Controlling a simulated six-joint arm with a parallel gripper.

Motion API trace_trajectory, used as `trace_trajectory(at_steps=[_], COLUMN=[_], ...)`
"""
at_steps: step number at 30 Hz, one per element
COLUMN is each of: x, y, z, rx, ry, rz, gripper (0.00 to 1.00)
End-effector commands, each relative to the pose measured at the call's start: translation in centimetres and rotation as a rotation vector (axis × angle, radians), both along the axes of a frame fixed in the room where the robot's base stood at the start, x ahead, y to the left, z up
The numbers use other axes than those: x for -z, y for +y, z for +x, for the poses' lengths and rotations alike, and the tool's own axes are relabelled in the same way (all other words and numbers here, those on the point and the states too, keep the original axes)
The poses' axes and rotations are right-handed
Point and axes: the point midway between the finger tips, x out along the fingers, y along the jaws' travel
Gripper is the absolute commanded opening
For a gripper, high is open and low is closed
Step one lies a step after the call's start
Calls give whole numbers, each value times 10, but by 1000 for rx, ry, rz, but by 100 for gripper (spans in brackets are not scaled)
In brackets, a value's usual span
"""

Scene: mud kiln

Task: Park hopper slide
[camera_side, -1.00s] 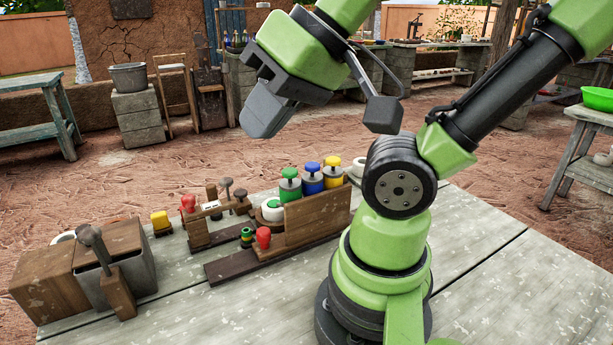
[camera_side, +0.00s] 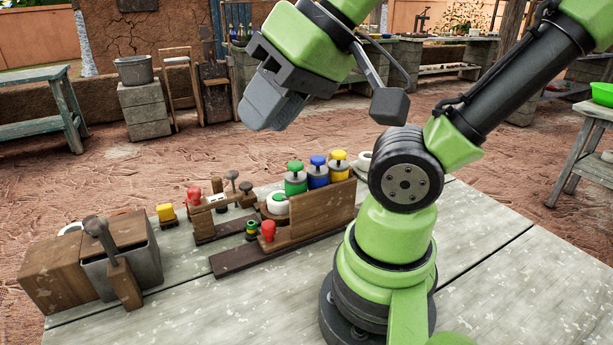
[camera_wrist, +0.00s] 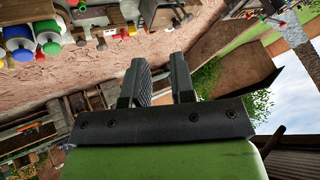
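I cannot tell for sure which part is the hopper slide. At the table's left stands a wooden block (camera_side: 50,285) beside a metal-sided box (camera_side: 150,262) with a grey-knobbed lever (camera_side: 96,226). Behind the middle sits a small wooden fixture (camera_side: 215,229) with a red knob (camera_side: 194,195) and dark knobs. A wooden rack (camera_side: 322,212) holds green, blue and yellow-topped jars; a red knob (camera_side: 268,231) is at its near end. My gripper (camera_side: 262,112) is raised above and behind these, empty and apart from everything. The wrist view shows a gap between its fingers (camera_wrist: 160,82).
A small yellow block (camera_side: 166,214) lies left of the fixture. The table's front and right (camera_side: 500,285) are bare. A bucket (camera_side: 134,70) on blocks, benches and a side table (camera_side: 585,150) with a green bowl stand beyond the table.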

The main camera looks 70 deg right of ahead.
Motion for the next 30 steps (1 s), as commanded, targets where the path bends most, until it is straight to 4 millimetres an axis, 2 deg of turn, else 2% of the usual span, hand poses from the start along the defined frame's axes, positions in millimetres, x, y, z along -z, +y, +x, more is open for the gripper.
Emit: trace_trajectory(at_steps=[1,3,4,11,18,24,30], x=[1,3,5,33,90,143,170], y=[-1,-5,-7,-34,-70,-96,-108], z=[3,10,14,58,95,107,108], rx=[-5,-23,-34,-192,-418,-601,-692], ry=[16,57,80,344,642,841,929], rz=[-12,-43,-61,-237,-350,-379,-379], gripper=[34,51,54,54,54,54,54])
